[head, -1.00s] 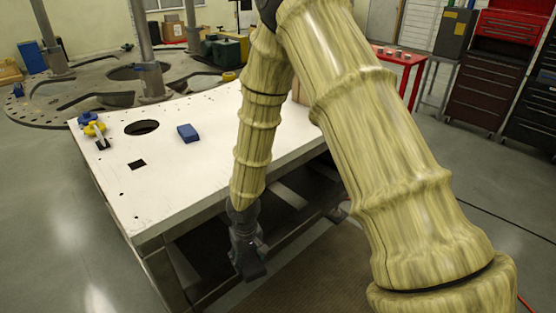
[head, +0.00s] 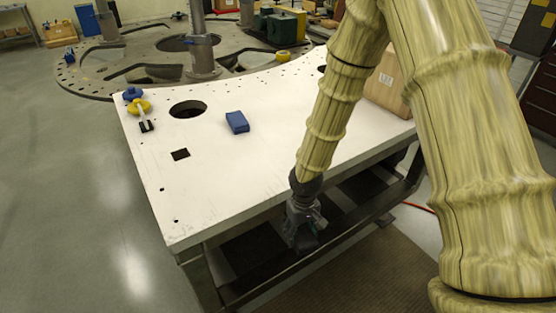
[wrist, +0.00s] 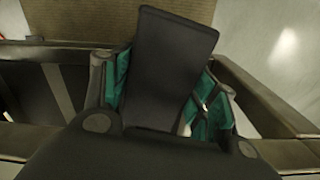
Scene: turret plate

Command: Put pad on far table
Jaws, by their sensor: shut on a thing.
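My gripper (head: 305,228) hangs low, just off the near edge of the white-topped table (head: 215,205), below its top. In the wrist view, my gripper (wrist: 165,100) has its green-lined fingers closed on both sides of a flat, dark pad (wrist: 172,60). The pad sticks out past the fingers; its lower end is hidden by the gripper body. In the head view the pad is hard to make out against the dark gripper. I cannot tell from the frames whether this white table is the far table.
On the white top are a blue block (head: 237,122), a yellow-and-blue tool (head: 139,106) and a cardboard box (head: 388,82). The top has round and square holes. Its front half is mostly clear. A round metal plate (head: 120,75) with posts lies behind.

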